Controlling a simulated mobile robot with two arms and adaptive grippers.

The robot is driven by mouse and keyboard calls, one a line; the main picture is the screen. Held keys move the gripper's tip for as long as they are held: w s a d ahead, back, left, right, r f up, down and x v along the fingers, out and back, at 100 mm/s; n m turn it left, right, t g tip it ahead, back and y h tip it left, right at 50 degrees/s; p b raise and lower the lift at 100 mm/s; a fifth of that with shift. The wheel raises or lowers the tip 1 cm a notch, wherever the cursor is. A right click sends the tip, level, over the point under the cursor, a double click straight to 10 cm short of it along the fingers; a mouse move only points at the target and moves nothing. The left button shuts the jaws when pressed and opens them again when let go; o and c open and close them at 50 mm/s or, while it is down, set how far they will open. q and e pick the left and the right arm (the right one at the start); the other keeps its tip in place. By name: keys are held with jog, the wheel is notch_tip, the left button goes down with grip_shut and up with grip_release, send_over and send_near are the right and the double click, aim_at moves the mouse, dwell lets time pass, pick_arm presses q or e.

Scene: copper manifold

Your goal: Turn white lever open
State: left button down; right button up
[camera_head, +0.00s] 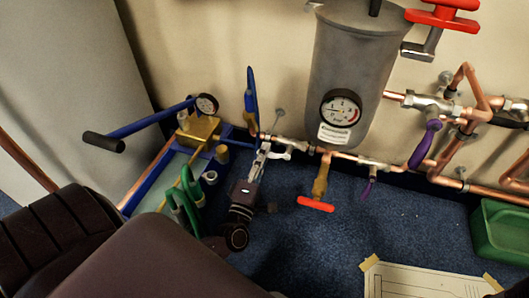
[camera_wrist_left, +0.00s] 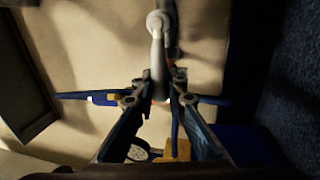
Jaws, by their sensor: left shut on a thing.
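The white lever (camera_head: 286,148) is on the copper pipe low on the wall, left of the grey tank. My left gripper (camera_head: 263,153) reaches up to it from below and is shut on it. In the left wrist view the lever (camera_wrist_left: 158,48) runs between the two fingertips (camera_wrist_left: 161,88), with its rounded end beyond them. The fingers hide part of the lever and its valve body. My right gripper is in neither view.
A blue lever (camera_head: 251,92) stands upright just left of the white one. A red-handled valve (camera_head: 316,203) hangs to its right, then purple levers (camera_head: 369,187). A hand pump with a gauge (camera_head: 206,104) stands left. A green bin (camera_head: 500,232) sits right.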

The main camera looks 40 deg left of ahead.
pick_arm(q)
jog(key=shift+f+n, duration=0.15)
jog(key=shift+n, duration=0.15)
jog(key=c, duration=1.9)
grip_release()
